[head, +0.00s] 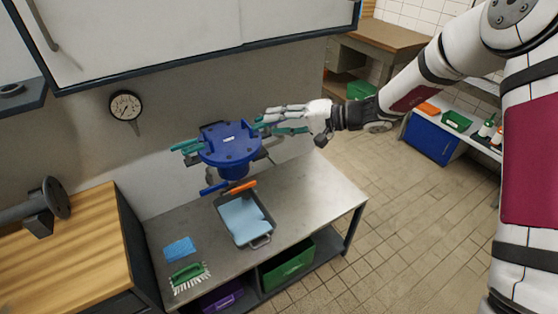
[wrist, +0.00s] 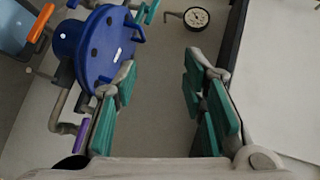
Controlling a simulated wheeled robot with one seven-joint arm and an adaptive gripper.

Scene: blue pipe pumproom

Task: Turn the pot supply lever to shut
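The blue round pot (head: 230,143) with a bolted lid stands out from the wall above the bench; it also shows in the wrist view (wrist: 97,52). A teal handle (head: 186,146) is at its left. A blue handle (head: 213,188) and an orange handle (head: 241,187) sit below it. A purple handle (wrist: 82,136) shows in the wrist view, partly beside a finger. I cannot tell which is the supply lever. My gripper (head: 265,121) is just right of the pot; in the wrist view its teal-padded fingers (wrist: 163,75) are wide apart with nothing between them.
A pressure gauge (head: 125,106) is on the wall left of the pot. A white cabinet (head: 200,30) hangs above. The metal bench (head: 305,190) holds a grey tray (head: 262,242), a blue sponge (head: 179,249) and a green brush (head: 187,275). Open floor lies to the right.

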